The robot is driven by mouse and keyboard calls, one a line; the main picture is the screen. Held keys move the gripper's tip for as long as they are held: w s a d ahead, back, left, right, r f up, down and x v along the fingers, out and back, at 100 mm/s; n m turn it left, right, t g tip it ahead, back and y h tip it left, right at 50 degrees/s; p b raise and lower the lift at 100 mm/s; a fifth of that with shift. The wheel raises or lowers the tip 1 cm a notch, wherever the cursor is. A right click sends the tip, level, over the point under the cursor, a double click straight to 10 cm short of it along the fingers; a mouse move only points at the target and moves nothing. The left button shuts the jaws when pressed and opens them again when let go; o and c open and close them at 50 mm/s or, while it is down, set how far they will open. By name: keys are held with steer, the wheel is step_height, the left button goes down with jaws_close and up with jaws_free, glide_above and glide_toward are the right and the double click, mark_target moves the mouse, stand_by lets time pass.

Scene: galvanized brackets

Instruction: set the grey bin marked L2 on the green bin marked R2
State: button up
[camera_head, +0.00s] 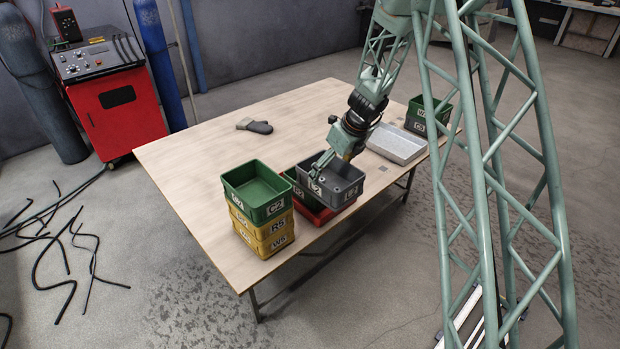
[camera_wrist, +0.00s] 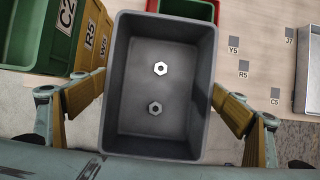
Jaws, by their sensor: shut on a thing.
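The grey bin marked L2 (camera_head: 343,194) is held by my gripper (camera_head: 325,168), which is shut on it. In the wrist view the bin (camera_wrist: 140,130) lies between the two fingers and holds two hex nuts (camera_wrist: 160,68). In the head view it hangs beside and partly in front of a green bin (camera_head: 292,179), whose label I cannot read clearly. That green bin stands in or on a red bin (camera_head: 318,218). In the wrist view the green bin (camera_wrist: 188,8) is mostly hidden behind the grey bin. I cannot tell whether the grey bin touches anything below.
A green bin marked C2 (camera_head: 257,188) tops a stack of yellow bins (camera_head: 268,240) at left. A glove (camera_head: 254,126) lies behind; the table's (camera_head: 200,150) back left is clear.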

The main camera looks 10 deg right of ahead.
steer(key=w+a, duration=0.1)
steer(key=w, duration=0.6)
steer(key=w+a+f+p, duration=0.1)
steer(key=w+a, duration=0.1)
steer(key=w, duration=0.6)
steer(key=shift+w+a+f, duration=0.25)
steer(key=shift+w, duration=0.05)
steer(key=shift+f, duration=1.75)
steer(key=shift+f, duration=0.6)
steer(key=o, duration=1.1)
steer(key=shift+c, duration=0.2)
steer(key=shift+r, duration=0.15)
steer(key=p+v, duration=0.1)
steer(key=v, duration=1.2)
steer(key=shift+w, duration=0.1)
